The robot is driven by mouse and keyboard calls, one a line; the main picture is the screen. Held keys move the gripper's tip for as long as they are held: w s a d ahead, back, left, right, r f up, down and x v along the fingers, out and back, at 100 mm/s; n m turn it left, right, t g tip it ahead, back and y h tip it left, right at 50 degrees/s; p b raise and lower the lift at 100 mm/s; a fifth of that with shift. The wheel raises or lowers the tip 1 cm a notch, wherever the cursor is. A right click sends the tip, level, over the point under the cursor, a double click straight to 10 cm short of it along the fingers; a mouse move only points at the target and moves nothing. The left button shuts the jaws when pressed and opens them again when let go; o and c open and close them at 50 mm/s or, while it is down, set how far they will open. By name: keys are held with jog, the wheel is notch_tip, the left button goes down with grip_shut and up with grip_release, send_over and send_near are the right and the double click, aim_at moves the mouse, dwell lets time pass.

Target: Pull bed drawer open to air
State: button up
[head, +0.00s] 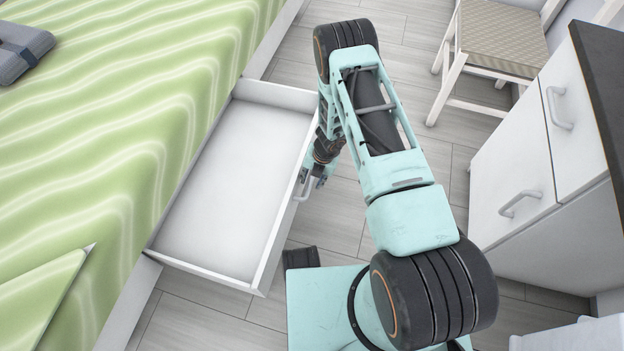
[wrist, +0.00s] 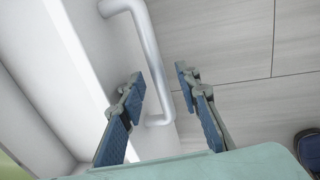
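The white bed drawer (head: 222,190) stands pulled well out from under the bed, and its inside looks empty. Its light grey bar handle (head: 303,188) is on the drawer's front face. My gripper (head: 316,180) is at this handle, partly hidden by my arm in the head view. In the wrist view, the handle (wrist: 152,62) passes between the two fingers of my gripper (wrist: 158,80). The fingers are apart, with a visible gap to the bar. The drawer front (wrist: 82,50) is on the left there.
The bed (head: 110,110) has a green wavy cover, with a grey folded item (head: 22,50) on it. A white cabinet (head: 525,175) with handles stands at right, and a chair (head: 495,45) behind it.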

notch_tip(320, 180, up, 12)
jog(key=d, duration=0.2)
jog(key=shift+s, duration=0.4)
jog(key=shift+d, duration=0.1)
dwell(0.5)
